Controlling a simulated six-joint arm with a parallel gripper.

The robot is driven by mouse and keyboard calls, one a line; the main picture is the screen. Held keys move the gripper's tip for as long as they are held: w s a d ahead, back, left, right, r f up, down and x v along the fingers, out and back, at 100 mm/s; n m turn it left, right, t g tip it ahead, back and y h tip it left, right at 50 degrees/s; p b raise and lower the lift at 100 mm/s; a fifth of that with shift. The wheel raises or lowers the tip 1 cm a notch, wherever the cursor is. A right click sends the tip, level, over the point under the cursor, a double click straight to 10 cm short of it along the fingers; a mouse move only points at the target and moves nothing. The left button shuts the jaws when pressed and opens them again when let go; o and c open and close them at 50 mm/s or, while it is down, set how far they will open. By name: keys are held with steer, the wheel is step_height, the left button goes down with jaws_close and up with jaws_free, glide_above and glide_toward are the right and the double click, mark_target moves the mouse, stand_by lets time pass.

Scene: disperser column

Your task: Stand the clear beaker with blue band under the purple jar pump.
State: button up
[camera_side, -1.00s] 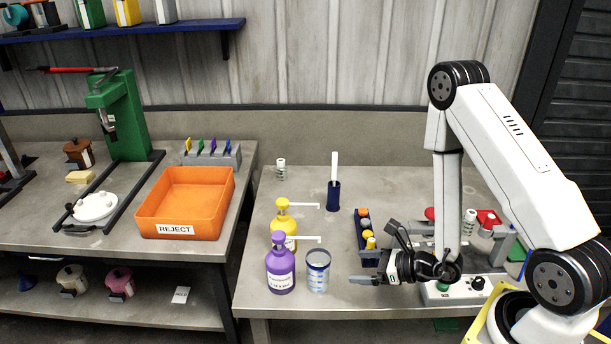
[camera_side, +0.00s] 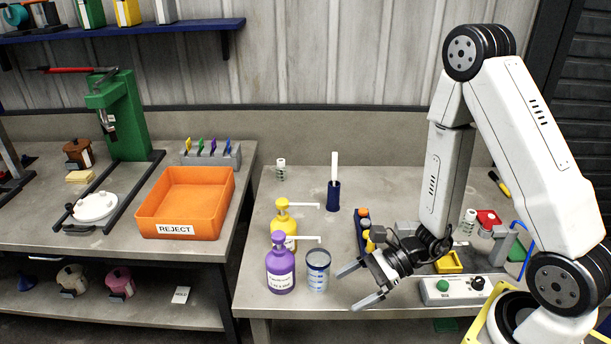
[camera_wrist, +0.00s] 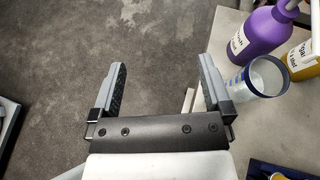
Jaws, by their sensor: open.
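The clear beaker with a blue band (camera_side: 317,272) stands upright on the bench, just right of the purple jar (camera_side: 280,270). The purple jar's pump spout (camera_side: 308,239) reaches out to the right above the beaker's side of the bench. My gripper (camera_side: 356,287) is open and empty, to the right of the beaker and apart from it. In the wrist view my open gripper (camera_wrist: 162,84) points past the bench edge over the floor, with the beaker (camera_wrist: 262,78) and the purple jar (camera_wrist: 262,32) to its right.
A yellow pump jar (camera_side: 284,222) stands behind the purple one. A rack of bottles (camera_side: 361,236) and a dark blue holder with a white stick (camera_side: 333,196) are further back. A control box (camera_side: 465,290) lies to the right. The bench's front edge is close.

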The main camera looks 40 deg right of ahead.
steer(key=s+d+r+n+g+h, duration=0.2)
steer(key=s+n+g+h, duration=0.45)
steer(key=n, duration=0.65)
steer(key=w+d+r+n+t+h, duration=0.3)
steer(key=w+d+r+n+h, duration=0.2)
steer(key=n, duration=0.4)
steer(key=shift+w+d+r+n, duration=0.2)
steer(key=shift+w+d+n, duration=0.1)
steer(key=shift+w, duration=0.45)
